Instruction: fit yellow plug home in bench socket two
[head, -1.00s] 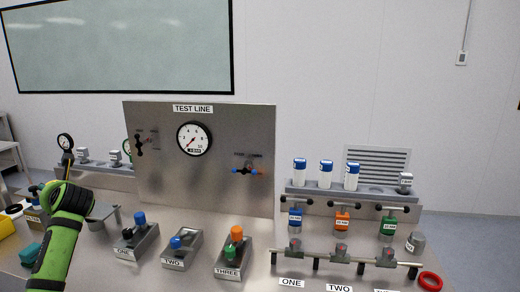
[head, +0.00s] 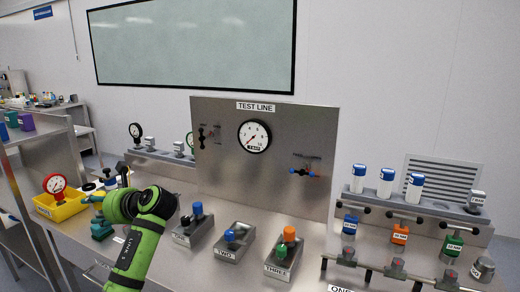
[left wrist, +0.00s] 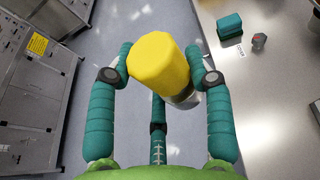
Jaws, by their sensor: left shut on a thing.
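My left gripper (left wrist: 165,75) has teal fingers closed around a yellow plug (left wrist: 158,58), which has a metallic part at its lower right. In the wrist view the plug is over the floor beside the bench edge. In the head view my left arm reaches to the left end of the bench, and its fingers are small and partly hidden. A grey block labelled TWO (head: 232,243) with a blue-topped piece stands mid-bench, between block ONE (head: 192,231) and block THREE (head: 284,260). I cannot tell which opening is socket two. My right gripper is out of view.
A yellow bin (head: 68,210) with a red gauge (head: 55,184) is at the left. The TEST LINE panel (head: 220,150) stands behind the blocks. A valve rail (head: 375,268) runs along the front right.

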